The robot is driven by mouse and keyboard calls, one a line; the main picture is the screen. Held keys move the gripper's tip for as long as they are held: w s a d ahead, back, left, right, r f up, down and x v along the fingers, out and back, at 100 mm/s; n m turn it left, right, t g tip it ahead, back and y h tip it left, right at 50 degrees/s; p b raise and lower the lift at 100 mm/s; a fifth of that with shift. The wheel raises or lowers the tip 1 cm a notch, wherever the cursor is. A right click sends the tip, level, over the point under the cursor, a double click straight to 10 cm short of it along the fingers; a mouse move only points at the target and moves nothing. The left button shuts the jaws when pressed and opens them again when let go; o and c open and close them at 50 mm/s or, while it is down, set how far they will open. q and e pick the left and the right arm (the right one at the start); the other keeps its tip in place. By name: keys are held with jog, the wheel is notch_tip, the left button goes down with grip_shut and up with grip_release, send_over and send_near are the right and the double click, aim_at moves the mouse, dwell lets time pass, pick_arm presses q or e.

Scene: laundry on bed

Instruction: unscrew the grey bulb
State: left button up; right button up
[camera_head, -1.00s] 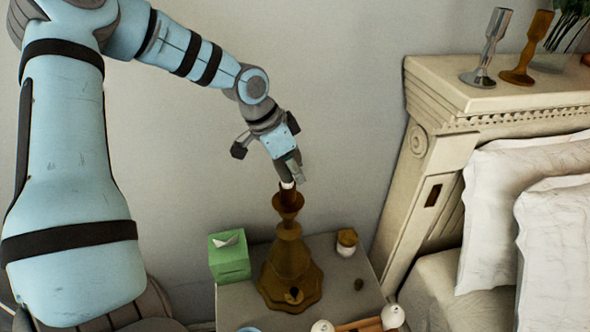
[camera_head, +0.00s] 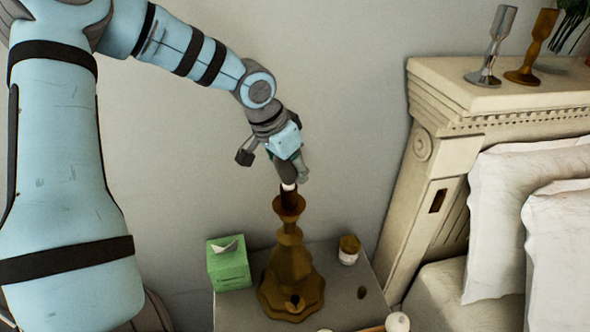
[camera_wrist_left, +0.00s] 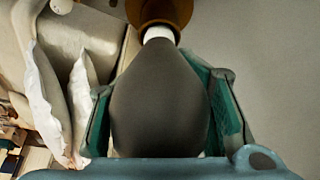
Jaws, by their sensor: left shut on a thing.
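The grey bulb (camera_wrist_left: 160,95) fills the middle of the left wrist view, its white neck (camera_wrist_left: 159,33) pointing into the brown lamp's socket. The lamp (camera_head: 290,268) stands upright on the nightstand in the head view. My left gripper (camera_head: 293,175) is above the lamp top, pointing down, and is shut on the bulb. Its green-padded fingers lie on both sides of the bulb in the left wrist view (camera_wrist_left: 160,112). In the head view the bulb is mostly hidden by the fingers, with a white bit showing at the socket. My right gripper is not in view.
A green tissue box (camera_head: 229,264) stands left of the lamp on the grey nightstand (camera_head: 340,300). A small jar (camera_head: 349,250) is to its right. The bed's headboard (camera_head: 425,150) rises at the right, with candlesticks (camera_head: 490,45) on top. The wall is behind.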

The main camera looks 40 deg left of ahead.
pick_arm(q)
jog(key=shift+w+a+f+n+y+b, duration=0.1)
jog(key=shift+a+f+n+y+b, duration=0.15)
jog(key=shift+n+b, duration=0.45)
jog(key=shift+r+n+y+b, duration=0.3)
jog(key=shift+n+y+b, duration=0.2)
jog(key=shift+n, duration=0.4)
jog(key=o, duration=1.2)
